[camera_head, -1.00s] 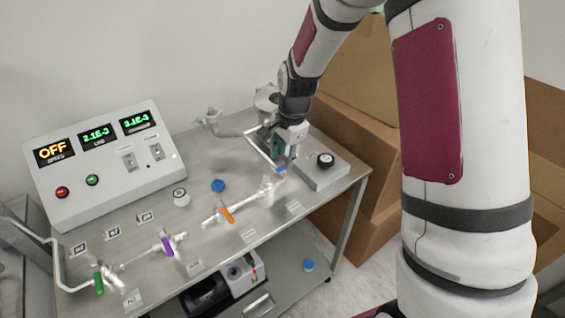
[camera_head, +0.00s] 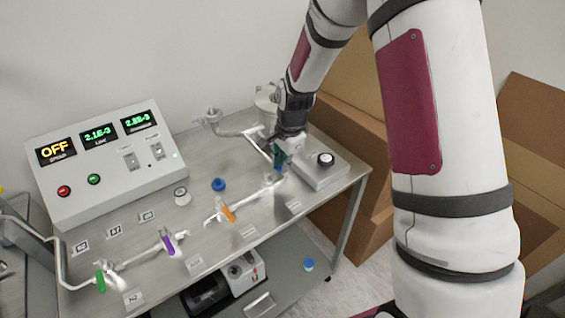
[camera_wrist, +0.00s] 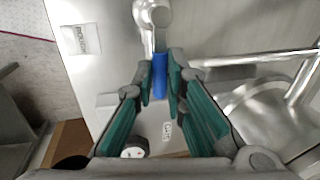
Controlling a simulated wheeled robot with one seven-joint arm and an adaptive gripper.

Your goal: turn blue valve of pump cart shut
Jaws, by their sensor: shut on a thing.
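The blue valve handle (camera_wrist: 160,76) sits between the fingertips of my gripper (camera_wrist: 161,84) in the wrist view, at the end of a pale valve body (camera_wrist: 152,14). My gripper (camera_head: 280,160) is shut on the handle from above, at the right part of the cart. In the head view the gripper hides most of the blue handle. An orange handle (camera_head: 229,213), a purple handle (camera_head: 168,246) and a green handle (camera_head: 100,281) are on the line to the left.
A control panel (camera_head: 105,165) stands at the back left, reading OFF and two green values. Cardboard boxes (camera_head: 350,190) stand right of the cart. A blue cap (camera_head: 218,184) lies on the top.

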